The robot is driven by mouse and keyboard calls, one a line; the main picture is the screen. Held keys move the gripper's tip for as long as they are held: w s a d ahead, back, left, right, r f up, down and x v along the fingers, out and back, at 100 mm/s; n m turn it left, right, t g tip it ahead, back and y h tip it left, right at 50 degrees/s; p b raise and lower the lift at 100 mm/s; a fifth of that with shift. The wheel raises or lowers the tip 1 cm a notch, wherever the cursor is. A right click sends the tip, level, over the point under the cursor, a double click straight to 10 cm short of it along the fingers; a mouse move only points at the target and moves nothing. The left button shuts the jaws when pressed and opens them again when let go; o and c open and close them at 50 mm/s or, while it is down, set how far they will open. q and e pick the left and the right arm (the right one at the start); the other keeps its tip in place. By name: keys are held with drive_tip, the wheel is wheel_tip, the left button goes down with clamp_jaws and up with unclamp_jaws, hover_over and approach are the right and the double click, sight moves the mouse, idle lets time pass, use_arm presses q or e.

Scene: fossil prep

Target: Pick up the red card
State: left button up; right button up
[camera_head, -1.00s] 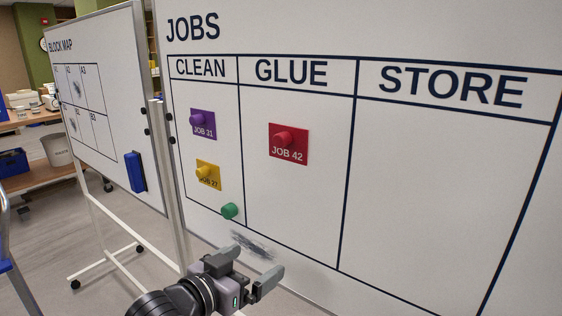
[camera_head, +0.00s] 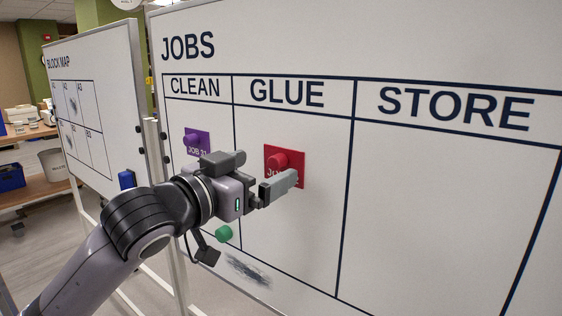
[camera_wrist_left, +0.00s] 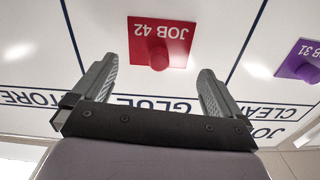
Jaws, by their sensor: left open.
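The red card (camera_head: 297,158), marked JOB 42, hangs in the GLUE column of the JOBS whiteboard (camera_head: 420,200), with a round red magnet (camera_head: 278,161) on it. My left gripper (camera_head: 262,172) is in front of the board, and one finger covers part of the card's lower half. In the left wrist view the red card (camera_wrist_left: 172,32) and its magnet (camera_wrist_left: 159,61) show upside down, beyond and between the two spread fingers of the gripper (camera_wrist_left: 155,85). The gripper is open with nothing between its fingers. My right gripper is not in view.
A purple card (camera_head: 190,140), JOB 31, hangs in the CLEAN column, partly near my gripper. A green magnet (camera_head: 224,233) sits lower, above a dark smudge (camera_head: 248,268). A BLOCK MAP board (camera_head: 100,60) stands at left. The STORE column is empty.

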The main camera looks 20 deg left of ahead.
sight(273, 163)
use_arm(q)
drive_tip(key=p+x, duration=0.1)
drive_tip(key=x, duration=0.3)
drive_tip(key=c, duration=0.7)
drive_tip(key=shift+r, duration=0.1)
